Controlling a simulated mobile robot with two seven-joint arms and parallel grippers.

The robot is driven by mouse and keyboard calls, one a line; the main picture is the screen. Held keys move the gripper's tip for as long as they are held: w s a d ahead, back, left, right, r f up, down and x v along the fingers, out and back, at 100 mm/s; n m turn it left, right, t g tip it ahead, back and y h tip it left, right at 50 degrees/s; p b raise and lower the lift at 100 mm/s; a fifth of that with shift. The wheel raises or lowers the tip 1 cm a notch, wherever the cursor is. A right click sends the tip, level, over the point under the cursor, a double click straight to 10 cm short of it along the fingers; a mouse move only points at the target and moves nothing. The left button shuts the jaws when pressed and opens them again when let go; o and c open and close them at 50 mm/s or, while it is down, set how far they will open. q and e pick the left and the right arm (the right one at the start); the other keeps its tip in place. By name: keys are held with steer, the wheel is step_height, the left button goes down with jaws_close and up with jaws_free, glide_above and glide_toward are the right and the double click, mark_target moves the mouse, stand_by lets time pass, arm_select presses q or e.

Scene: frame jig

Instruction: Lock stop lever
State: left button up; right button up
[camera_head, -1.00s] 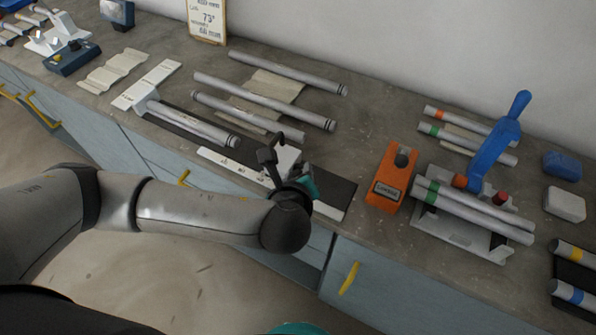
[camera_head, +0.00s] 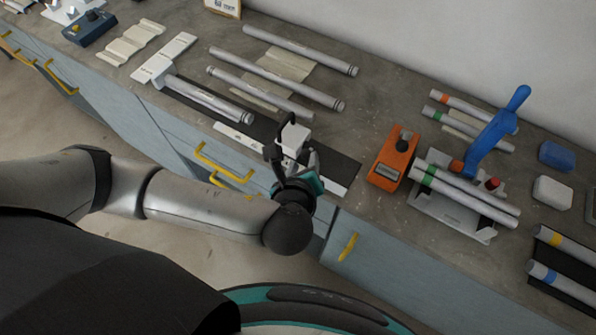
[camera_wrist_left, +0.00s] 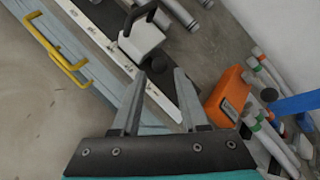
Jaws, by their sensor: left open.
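The stop is a white block (camera_head: 293,137) on the dark rail with a white scale strip along the bench's front edge. Its black lever (camera_head: 291,119) stands up at the block's back. In the left wrist view the block (camera_wrist_left: 142,38) and its dark curved lever (camera_wrist_left: 137,14) lie beyond the fingertips. My left gripper (camera_head: 295,165) is at the bench's front edge, just in front of the block. In the left wrist view its fingers (camera_wrist_left: 160,76) are apart with nothing between them. The head view does not show clearly whether a finger touches the block. My right gripper is not in view.
An orange device (camera_head: 391,160) stands right of the rail. Beyond it, a jig with a blue handle (camera_head: 492,137) holds tubes. Grey tubes (camera_head: 275,75) lie behind the rail. Yellow drawer handles (camera_head: 222,163) stick out below the bench edge.

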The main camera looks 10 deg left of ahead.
arm_select(q)
steer(key=p+v, duration=0.7)
steer(key=v, duration=0.2)
